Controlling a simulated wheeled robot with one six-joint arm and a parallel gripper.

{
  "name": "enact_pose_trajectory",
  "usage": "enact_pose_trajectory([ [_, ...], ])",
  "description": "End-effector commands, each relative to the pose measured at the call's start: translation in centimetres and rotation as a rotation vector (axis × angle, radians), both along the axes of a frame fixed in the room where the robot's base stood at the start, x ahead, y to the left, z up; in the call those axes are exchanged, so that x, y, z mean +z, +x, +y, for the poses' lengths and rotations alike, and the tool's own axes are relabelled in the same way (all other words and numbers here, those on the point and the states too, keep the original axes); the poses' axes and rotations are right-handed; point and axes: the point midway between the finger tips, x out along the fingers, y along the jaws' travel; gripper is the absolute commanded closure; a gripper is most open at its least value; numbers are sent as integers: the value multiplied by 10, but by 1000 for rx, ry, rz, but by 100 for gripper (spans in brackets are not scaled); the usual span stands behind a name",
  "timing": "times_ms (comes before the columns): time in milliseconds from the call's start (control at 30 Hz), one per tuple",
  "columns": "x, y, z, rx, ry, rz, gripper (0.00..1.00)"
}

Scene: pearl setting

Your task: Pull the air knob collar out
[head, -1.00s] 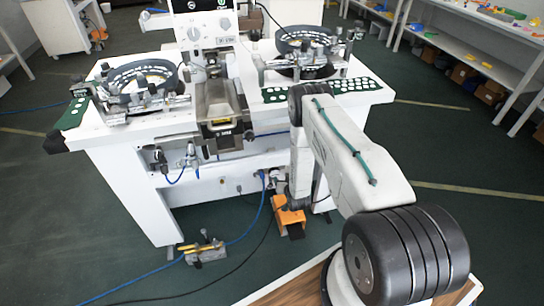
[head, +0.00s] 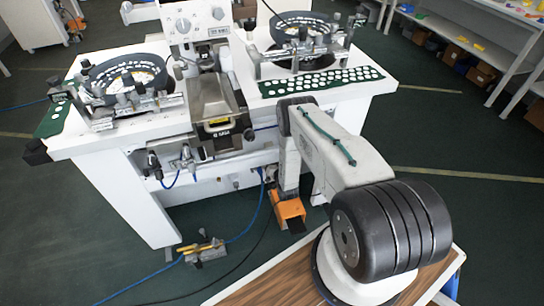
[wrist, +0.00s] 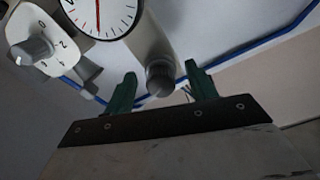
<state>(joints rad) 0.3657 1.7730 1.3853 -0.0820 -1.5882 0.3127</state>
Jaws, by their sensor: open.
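A dark round knob end (wrist: 160,78) on a grey cylindrical body shows in the wrist view; it appears to be the air knob, but its collar cannot be made out separately. My gripper (wrist: 160,71) is open, with one green finger on each side of the knob in the picture. Gaps show between both fingers and the knob, and I see no contact. How deep the knob sits between the fingers cannot be told. In the head view my arm hides the gripper. Small air fittings (head: 187,158) hang under the front edge of the white machine table (head: 95,140).
A white-faced gauge with a red needle (wrist: 100,14) and a grey dial on a numbered plate (wrist: 34,50) are close by at upper left. A blue hose (wrist: 255,52) runs behind. An orange pedal (head: 287,212) and a yellow-grey device (head: 203,250) stand on the floor.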

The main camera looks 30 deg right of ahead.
Motion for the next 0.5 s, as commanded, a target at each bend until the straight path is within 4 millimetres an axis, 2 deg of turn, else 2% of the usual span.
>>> enact_pose_trajectory([
  [300,0,5,1,2,0,0,44],
  [333,0,5,1,3,0,1,46],
  [500,0,5,1,3,0,1,94],
])
